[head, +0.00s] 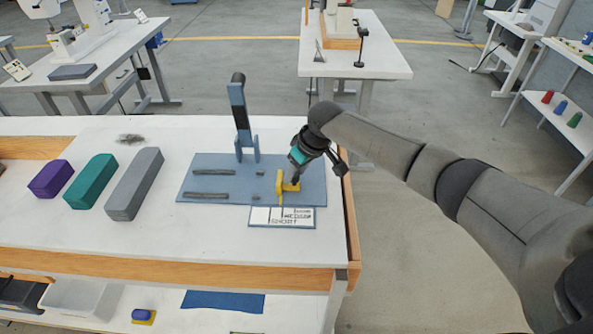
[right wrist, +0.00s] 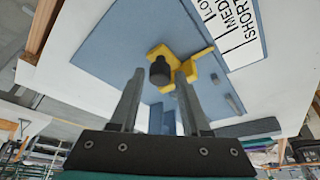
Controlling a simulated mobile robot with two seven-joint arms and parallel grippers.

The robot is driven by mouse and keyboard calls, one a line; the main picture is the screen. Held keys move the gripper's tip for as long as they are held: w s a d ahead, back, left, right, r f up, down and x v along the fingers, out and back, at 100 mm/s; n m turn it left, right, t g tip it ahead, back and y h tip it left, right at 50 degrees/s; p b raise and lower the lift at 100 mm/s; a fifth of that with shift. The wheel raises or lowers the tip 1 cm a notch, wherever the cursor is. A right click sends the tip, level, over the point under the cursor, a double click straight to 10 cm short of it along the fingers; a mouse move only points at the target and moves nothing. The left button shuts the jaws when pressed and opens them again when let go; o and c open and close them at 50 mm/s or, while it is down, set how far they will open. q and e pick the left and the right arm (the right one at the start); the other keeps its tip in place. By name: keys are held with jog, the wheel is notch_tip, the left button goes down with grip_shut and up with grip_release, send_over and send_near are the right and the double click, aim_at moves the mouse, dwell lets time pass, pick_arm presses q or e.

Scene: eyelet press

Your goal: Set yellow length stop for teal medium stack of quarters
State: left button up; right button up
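The yellow length stop (head: 281,190) sits on the blue press base (head: 228,178), toward its right end, above a white card (head: 300,223) marked SHORT, MEDIUM and a third, longer label. The stop's pointer reaches down to the card's upper edge; I cannot tell exactly which mark it meets. In the right wrist view the stop (right wrist: 206,66) carries a black knob (right wrist: 160,71). My right gripper (right wrist: 162,80) is open, its fingers on either side of the knob with small gaps showing. The teal medium block (head: 92,181) lies at the left. My left gripper is out of view.
A purple block (head: 51,179) and a longer grey block (head: 135,184) flank the teal one. The press lever (head: 240,113) stands upright behind the base. A wooden table edge (head: 351,222) lies close to the right. The white table front is clear.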

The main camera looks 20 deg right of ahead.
jog(key=shift+s+d+r, duration=0.15)
jog(key=shift+r, duration=0.45)
jog(key=p+v, duration=0.3)
jog(key=v, duration=1.1)
jog(key=shift+s+f, duration=0.1)
